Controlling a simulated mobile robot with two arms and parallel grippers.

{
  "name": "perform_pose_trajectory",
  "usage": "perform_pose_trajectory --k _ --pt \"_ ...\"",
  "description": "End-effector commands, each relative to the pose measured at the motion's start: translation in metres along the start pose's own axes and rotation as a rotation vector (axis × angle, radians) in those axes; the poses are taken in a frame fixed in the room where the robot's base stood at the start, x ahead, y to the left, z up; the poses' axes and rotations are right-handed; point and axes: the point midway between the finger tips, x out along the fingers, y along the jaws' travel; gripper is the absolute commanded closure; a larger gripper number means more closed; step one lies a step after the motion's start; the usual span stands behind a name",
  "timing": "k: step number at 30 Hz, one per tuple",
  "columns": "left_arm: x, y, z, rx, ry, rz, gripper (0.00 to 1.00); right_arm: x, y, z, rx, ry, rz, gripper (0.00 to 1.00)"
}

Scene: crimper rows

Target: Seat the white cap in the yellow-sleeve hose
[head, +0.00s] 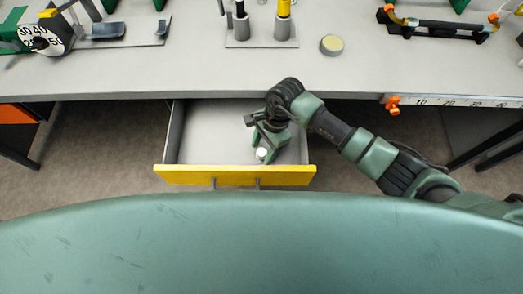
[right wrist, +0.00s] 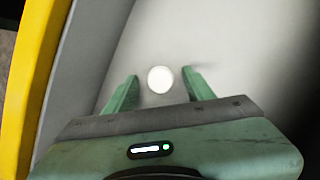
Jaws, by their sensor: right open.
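The white cap (head: 262,153) lies on the floor of the open drawer, near its front. It also shows in the right wrist view (right wrist: 160,79) as a round white disc. My right gripper (head: 262,146) reaches down into the drawer. In the right wrist view its two green fingers (right wrist: 160,90) are open, one on each side of the cap, with a gap on both sides. The yellow-sleeve hose (head: 284,9) stands upright in a grey holder on the bench, cut by the top edge of the head view. My left gripper is not in view.
The drawer (head: 235,175) has a yellow front and grey walls. A black hose (head: 240,22) stands beside the yellow-sleeve one. A round tin with a pale yellow top (head: 332,44), a dial (head: 42,38) and a black rail fixture (head: 440,27) are on the bench. The bench's front strip is clear.

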Motion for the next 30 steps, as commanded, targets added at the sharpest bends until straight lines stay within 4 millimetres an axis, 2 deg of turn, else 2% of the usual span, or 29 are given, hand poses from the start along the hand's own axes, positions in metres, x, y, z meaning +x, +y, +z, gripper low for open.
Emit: perform_pose_trajectory --k 4,5,10,23,26,30 --pt "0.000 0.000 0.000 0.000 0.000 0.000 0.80 0.000 0.000 0.000 0.000 0.000 -0.001 0.46" --pt "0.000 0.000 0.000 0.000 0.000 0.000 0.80 0.000 0.000 0.000 0.000 0.000 -0.001 0.52" --pt "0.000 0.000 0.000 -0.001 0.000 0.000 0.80 0.000 0.000 0.000 0.000 0.000 -0.001 0.99" --pt "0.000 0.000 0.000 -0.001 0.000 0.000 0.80 -0.003 0.000 0.001 0.000 -0.001 -0.001 1.00" --pt "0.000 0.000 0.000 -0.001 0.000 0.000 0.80 -0.009 -0.001 0.002 0.000 -0.001 -0.003 1.00" --pt "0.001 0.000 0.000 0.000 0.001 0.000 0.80 -0.029 -0.001 0.007 -0.002 0.001 -0.005 1.00"
